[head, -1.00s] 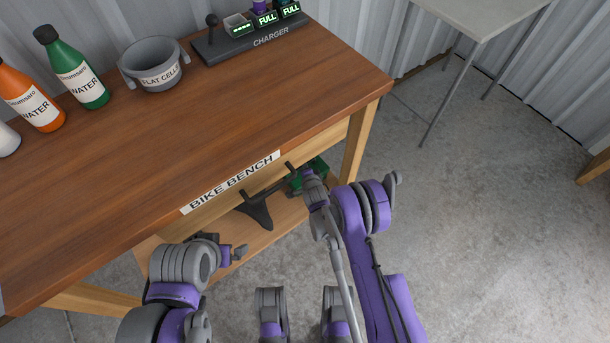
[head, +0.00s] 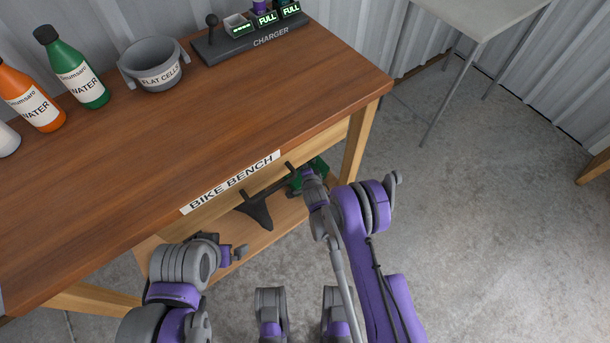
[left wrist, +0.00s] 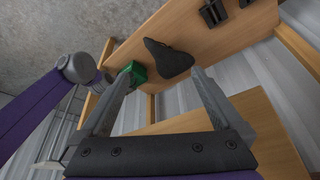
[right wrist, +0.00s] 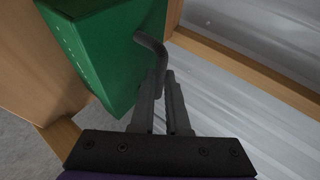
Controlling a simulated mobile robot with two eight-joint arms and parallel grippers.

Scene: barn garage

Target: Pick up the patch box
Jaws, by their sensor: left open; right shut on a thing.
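The patch box appears to be the green box (head: 318,168) at the right end of the shelf under the bench, partly hidden by my right gripper (head: 308,174). In the right wrist view the green box (right wrist: 95,45) has a dark bent rod like a handle (right wrist: 151,48). My right gripper (right wrist: 163,78) is shut on this rod, beside the box. The box looks tilted; I cannot tell whether it is clear of the shelf. The box also shows in the left wrist view (left wrist: 136,71). My left gripper (left wrist: 168,76) is open and empty in front of the shelf.
A dark bike saddle (head: 256,210) lies on the lower shelf (head: 262,238), left of the box. The bench top (head: 200,130) is above, with bottles, a grey bucket (head: 153,68) and a charger (head: 250,38). A bench leg (head: 357,142) stands right of the box.

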